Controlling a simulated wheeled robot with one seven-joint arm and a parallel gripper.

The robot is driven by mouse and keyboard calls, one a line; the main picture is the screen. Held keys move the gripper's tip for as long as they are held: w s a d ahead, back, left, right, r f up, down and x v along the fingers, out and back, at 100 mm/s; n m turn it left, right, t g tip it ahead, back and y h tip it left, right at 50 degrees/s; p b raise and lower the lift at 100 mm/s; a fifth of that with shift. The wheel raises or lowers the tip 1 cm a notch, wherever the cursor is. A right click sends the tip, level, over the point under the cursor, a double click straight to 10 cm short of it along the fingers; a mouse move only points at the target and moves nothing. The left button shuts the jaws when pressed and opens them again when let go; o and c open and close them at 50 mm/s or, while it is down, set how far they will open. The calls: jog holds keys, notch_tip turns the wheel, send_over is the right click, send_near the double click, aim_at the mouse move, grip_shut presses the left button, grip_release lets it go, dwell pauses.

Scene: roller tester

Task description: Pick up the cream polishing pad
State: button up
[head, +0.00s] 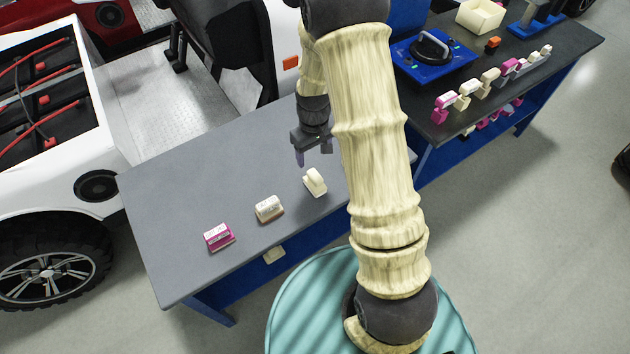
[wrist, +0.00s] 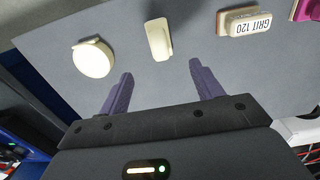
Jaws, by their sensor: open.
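A round cream disc with a small knob (wrist: 94,59), which looks like the cream polishing pad, lies on the grey table at the left of the wrist view. In the head view it is not visible, probably hidden behind my arm. My gripper (head: 313,154) is open and empty above the table; its two purple fingers also show in the wrist view (wrist: 160,78). The disc lies beyond and left of the left finger, apart from it. A cream oblong piece (wrist: 158,39) lies ahead between the fingers' lines; it also shows in the head view (head: 315,182).
A cream block marked GRIT 120 (wrist: 245,22) and a pink block (head: 219,237) lie farther along the grey table (head: 180,190). A second bench (head: 455,120) holds a blue device (head: 433,60) and a row of small pads. A white vehicle stands at left.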

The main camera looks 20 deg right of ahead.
aim_at(315, 175)
notch_tip(315, 175, down, 7)
jog(key=shift+f+p, duration=0.15)
jog(key=shift+p, duration=0.3)
jog(key=shift+s+f+p, duration=0.15)
jog(key=shift+f+p, duration=0.2)
jog(key=shift+f, duration=0.3)
notch_tip(315, 175, down, 3)
jog(key=shift+d+f+p, duration=0.1)
jog(key=shift+p, duration=0.35)
jog(key=shift+f, duration=0.35)
jog(key=shift+c, duration=0.3)
